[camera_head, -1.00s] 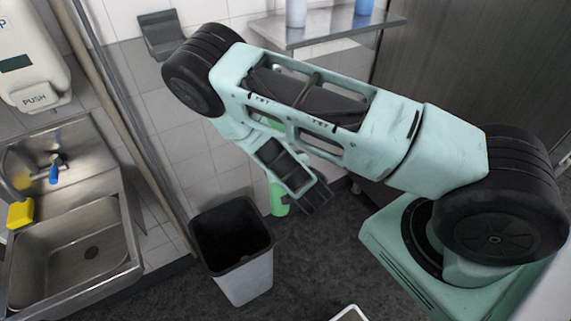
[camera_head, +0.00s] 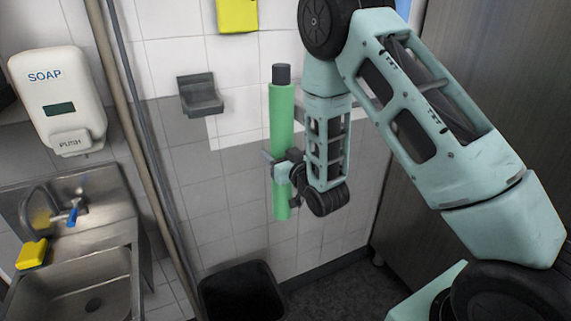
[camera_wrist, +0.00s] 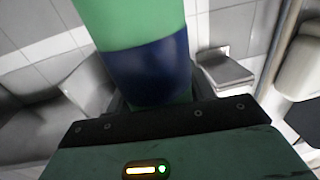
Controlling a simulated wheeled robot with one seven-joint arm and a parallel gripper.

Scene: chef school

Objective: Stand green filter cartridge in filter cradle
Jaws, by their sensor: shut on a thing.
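The green filter cartridge (camera_head: 281,120) is a long green cylinder with a dark cap at its top. It is nearly upright in the air, in front of the tiled wall. My gripper (camera_head: 283,173) is shut on its lower half. In the wrist view the cartridge (camera_wrist: 128,22) shows close up with a dark blue band; the fingers are mostly hidden. A grey metal wall bracket (camera_head: 203,103), which looks like the filter cradle, is left of the cartridge with a gap between. The bracket also shows in the wrist view (camera_wrist: 226,70), right of the cartridge, and looks empty.
A soap dispenser (camera_head: 58,100) hangs on the wall at the left, above a steel sink (camera_head: 118,262) with a yellow sponge (camera_head: 32,253). Poles (camera_head: 140,150) stand between sink and bracket. A dark-lined bin (camera_head: 241,292) is below. A yellow item (camera_head: 237,14) is on the wall above.

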